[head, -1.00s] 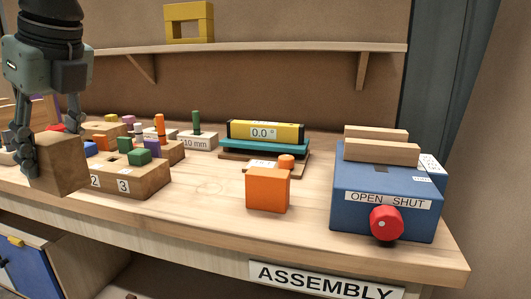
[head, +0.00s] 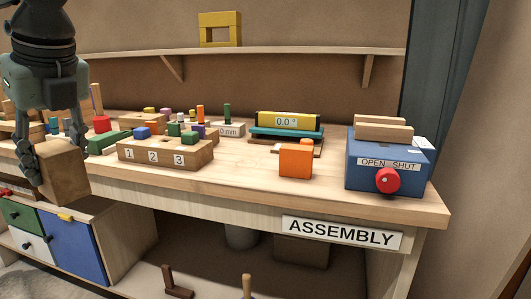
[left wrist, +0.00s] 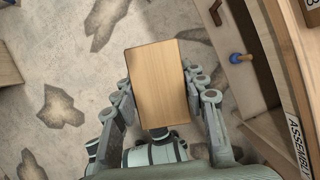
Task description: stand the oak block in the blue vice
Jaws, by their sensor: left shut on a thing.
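My left gripper (head: 54,150) is at the left of the head view, shut on the oak block (head: 64,174). It holds the block in front of the bench's front edge. In the left wrist view the block (left wrist: 154,80) shows its flat face between the two fingers, with the floor behind it. The blue vice (head: 372,165) stands at the right end of the bench. It has a red knob (head: 388,180), a label reading OPEN SHUT, and two wooden jaws (head: 383,132) on top with a gap between them. My right gripper is not in view.
An orange block (head: 296,161) stands left of the vice. A numbered wooden block (head: 165,154) with coloured pegs and several small parts fill the bench's left half. A level (head: 287,125) lies behind. Bare bench top (head: 240,170) lies between. A shelf runs above.

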